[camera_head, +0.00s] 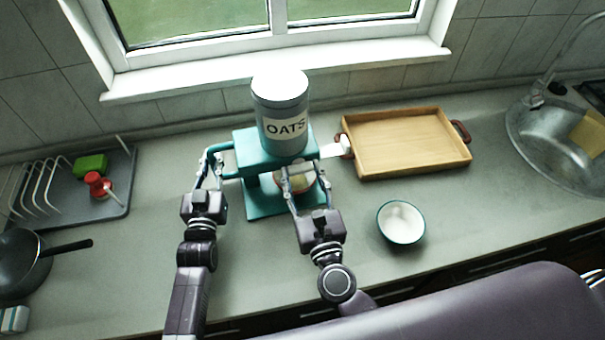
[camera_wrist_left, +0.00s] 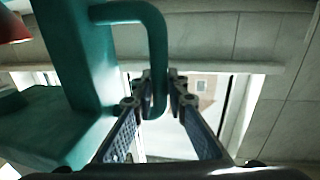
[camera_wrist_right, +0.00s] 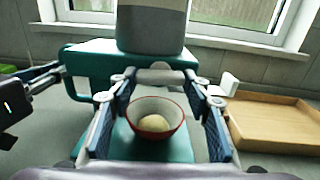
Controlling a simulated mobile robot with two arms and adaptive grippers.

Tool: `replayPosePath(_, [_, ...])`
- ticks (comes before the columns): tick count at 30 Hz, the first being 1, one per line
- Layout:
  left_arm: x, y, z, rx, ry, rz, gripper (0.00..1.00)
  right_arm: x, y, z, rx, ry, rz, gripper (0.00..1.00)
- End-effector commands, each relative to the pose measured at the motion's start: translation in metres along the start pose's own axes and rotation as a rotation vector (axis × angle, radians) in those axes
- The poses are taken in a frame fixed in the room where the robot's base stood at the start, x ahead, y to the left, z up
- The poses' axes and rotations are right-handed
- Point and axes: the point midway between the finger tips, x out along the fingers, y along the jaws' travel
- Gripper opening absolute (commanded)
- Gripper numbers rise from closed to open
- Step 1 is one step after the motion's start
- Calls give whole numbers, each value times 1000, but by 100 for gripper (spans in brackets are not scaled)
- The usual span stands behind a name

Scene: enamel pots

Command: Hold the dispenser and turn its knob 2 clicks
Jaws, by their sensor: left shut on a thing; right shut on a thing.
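The dispenser is a teal stand (camera_head: 265,207) with a grey canister (camera_head: 281,105) labelled OATS on top; the stand also shows in the left wrist view (camera_wrist_left: 75,65). My left gripper (camera_head: 213,160) is shut on the teal side handle (camera_wrist_left: 157,40) at the dispenser's left. My right gripper (camera_head: 297,172) is shut on the pale knob (camera_wrist_right: 160,75) at the dispenser's front. Below the knob, a red-rimmed bowl (camera_wrist_right: 136,130) sits on the stand's base with a small pale heap inside. The knob is partly hidden by the fingers.
A wooden tray (camera_head: 405,142) stands to the right, and a white bowl with a green rim (camera_head: 401,222) lies nearer me. A sink (camera_head: 545,135) is at far right. A dish rack (camera_head: 60,185) and a dark pan (camera_head: 22,258) are at left.

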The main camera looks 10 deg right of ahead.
Motion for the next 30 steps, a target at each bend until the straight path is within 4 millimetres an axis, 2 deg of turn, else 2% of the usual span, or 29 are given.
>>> replayPosePath(19, [0,-1,-1,0,3,-1,0,0,0,-2,48,4,-1,20])
replayPosePath(20, [0,-1,-1,0,3,-1,0,0,0,-2,48,4,-1,48])
replayPosePath(21, [0,-1,-1,0,3,-1,0,0,0,-2,48,4,-1,52])
replayPosePath(24, [0,0,-1,0,3,-1,0,0,0,-2,48,3,-1,62])
replayPosePath(30, [0,0,-1,0,3,0,0,0,0,-1,48,2,0,62])
